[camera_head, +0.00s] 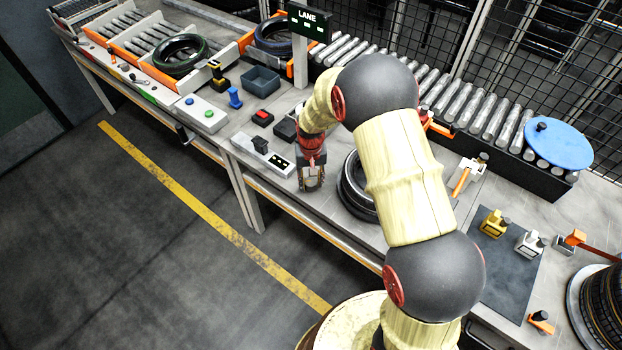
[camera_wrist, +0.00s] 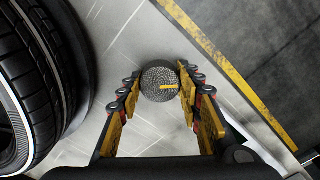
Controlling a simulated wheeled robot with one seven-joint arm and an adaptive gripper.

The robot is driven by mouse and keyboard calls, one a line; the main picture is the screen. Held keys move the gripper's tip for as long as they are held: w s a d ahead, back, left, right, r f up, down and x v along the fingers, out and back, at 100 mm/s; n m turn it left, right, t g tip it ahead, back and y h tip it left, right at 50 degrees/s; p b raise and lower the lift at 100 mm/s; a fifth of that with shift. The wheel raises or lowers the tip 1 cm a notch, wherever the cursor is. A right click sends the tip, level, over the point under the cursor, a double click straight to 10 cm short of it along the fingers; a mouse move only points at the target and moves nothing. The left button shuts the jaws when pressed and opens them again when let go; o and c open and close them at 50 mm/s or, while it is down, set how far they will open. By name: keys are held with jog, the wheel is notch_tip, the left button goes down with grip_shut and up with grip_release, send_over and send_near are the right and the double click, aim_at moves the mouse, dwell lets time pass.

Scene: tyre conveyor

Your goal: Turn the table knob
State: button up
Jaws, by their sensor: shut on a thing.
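The table knob (camera_wrist: 158,78) is a round, dark grey knurled knob with a yellow pointer mark on its top, seen from above in the wrist view. The yellow mark points to the right in that view. My gripper (camera_wrist: 160,88) has one finger on each side of the knob, shut on it. In the head view my gripper (camera_head: 312,182) points down at the front edge of the grey table (camera_head: 335,205), and it hides the knob there.
A black tyre (camera_head: 357,190) lies just right of my gripper; its tread also fills the left of the wrist view (camera_wrist: 45,75). A white panel with a black switch (camera_head: 262,150) is close on the left. A roller conveyor (camera_head: 440,95) runs behind. The floor in front is clear.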

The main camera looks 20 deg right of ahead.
aim_at(311, 180)
jog(key=m+p, duration=0.1)
jog(key=m, duration=0.4)
jog(key=shift+m+p, duration=0.3)
jog(key=m+p, duration=0.1)
jog(key=m, duration=0.4)
jog(key=shift+m, duration=0.3)
jog(key=o, duration=1.2)
jog(key=shift+c, duration=0.2)
notch_tip(311, 180, up, 12)
